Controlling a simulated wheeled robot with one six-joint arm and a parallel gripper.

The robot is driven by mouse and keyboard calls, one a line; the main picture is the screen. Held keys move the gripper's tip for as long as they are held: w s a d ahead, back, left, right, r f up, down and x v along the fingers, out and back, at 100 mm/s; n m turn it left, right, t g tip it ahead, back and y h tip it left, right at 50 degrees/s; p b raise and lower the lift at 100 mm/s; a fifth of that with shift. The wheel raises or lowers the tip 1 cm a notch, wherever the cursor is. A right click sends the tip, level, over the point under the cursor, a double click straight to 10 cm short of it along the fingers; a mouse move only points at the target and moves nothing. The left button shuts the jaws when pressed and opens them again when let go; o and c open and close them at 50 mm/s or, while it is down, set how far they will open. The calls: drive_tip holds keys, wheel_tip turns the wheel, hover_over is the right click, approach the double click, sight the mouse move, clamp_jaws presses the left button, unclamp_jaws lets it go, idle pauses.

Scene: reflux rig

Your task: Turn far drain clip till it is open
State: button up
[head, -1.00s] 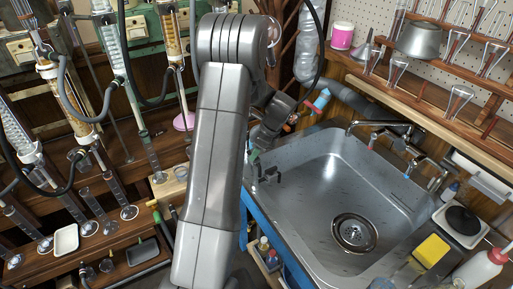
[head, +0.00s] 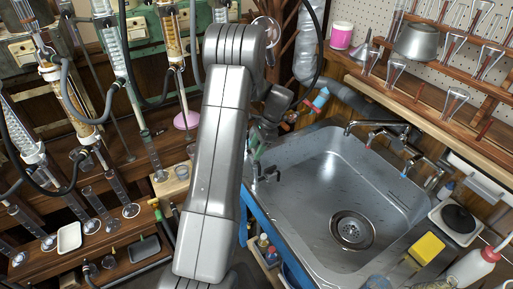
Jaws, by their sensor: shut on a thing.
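My arm stands across the middle of the head view and covers much of the work area. My gripper (head: 256,148) is the dark end beyond it, pointing down at the left rim of the sink. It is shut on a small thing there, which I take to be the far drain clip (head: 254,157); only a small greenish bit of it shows. The fingertips are small and partly hidden, so I cannot read the angle of the clip.
The steel sink (head: 310,200) lies to the right, with a tap (head: 378,127) at its back. A blue and red fitting (head: 321,98) sits close right of the wrist. Glass columns (head: 172,35) and several cylinders crowd the left. A yellow sponge (head: 428,248) lies at the right.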

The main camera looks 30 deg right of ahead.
idle(0.4)
drive_tip(key=o, duration=1)
drive_tip(key=shift+r, duration=0.1)
drive_tip(key=v, duration=1.3)
drive_tip(key=shift+d+r, duration=0.1)
drive_tip(key=shift+r, duration=0.25)
